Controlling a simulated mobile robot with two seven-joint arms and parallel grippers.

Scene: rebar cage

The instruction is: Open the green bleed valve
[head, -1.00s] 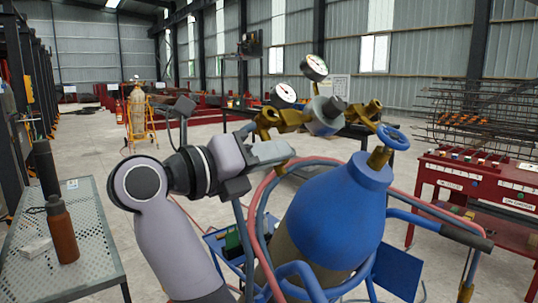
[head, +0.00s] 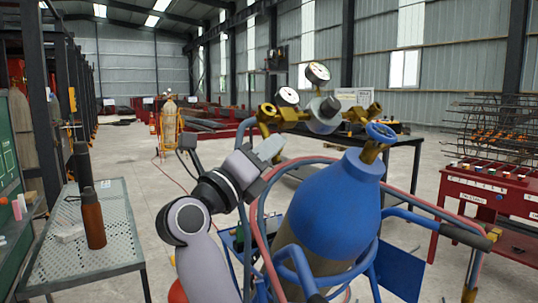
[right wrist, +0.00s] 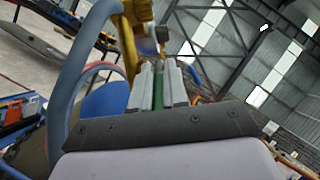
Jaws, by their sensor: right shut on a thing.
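The blue gas cylinder (head: 335,205) stands at centre right in the head view, with a brass regulator, two round gauges (head: 317,74) and a blue handwheel (head: 381,132) on top. My right gripper (head: 274,150) is at the left end of the brass regulator, just below its fitting. In the right wrist view my right gripper (right wrist: 160,80) has its grey fingers shut on a narrow green part, the green bleed valve (right wrist: 158,92). The valve is mostly hidden by the fingers, and in the head view it cannot be made out. My left gripper is not in view.
Red and blue hoses (head: 262,240) loop close beside the cylinder and my right arm. A perforated metal table (head: 110,250) with a brown bottle (head: 93,218) stands at the left. A red console (head: 480,195) stands at the right. Open floor lies behind.

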